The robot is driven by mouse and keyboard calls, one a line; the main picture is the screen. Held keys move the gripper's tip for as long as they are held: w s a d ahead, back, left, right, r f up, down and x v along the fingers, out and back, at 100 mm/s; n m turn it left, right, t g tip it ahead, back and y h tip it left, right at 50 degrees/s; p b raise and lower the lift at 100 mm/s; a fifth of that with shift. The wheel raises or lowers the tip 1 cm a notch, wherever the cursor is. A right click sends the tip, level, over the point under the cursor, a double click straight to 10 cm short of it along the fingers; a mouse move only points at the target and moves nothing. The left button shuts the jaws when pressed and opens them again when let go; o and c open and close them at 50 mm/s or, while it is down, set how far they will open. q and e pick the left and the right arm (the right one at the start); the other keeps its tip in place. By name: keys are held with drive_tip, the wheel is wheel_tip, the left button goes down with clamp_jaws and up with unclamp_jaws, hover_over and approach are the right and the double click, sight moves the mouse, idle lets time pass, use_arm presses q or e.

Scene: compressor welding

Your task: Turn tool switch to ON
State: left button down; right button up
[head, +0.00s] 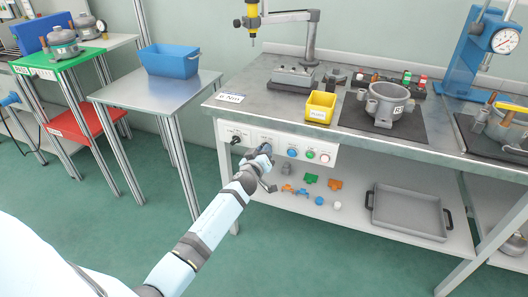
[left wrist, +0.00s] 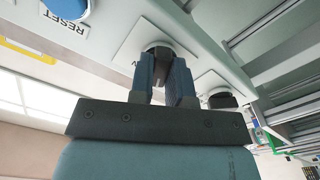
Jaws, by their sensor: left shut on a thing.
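The switch panel (head: 276,143) runs along the front of the workbench. My left gripper (head: 264,152) is at this panel, between a black knob (head: 236,140) on its left and a blue button (head: 292,153) on its right. In the left wrist view, the gripper's two fingers (left wrist: 164,78) are shut around a rotary switch, the tool switch, on a white plate (left wrist: 148,38). The fingers hide most of the switch and its label, so its setting cannot be read. The blue RESET button (left wrist: 68,7) is beside it. My right gripper is not in view.
A green button (head: 310,155) and a red button (head: 325,158) are further right on the panel. Below, a shelf holds small coloured parts and a grey tray (head: 408,211). A yellow bin (head: 320,107) stands on the bench above. The floor left of the bench is free.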

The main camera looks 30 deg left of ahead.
use_arm(q)
drive_tip(key=m, duration=1.1)
idle(0.3)
drive_tip(key=shift+m, duration=0.3)
drive_tip(key=c, duration=1.1)
unclamp_jaws()
drive_tip(key=p+v, duration=0.2)
drive_tip(key=v, duration=1.2)
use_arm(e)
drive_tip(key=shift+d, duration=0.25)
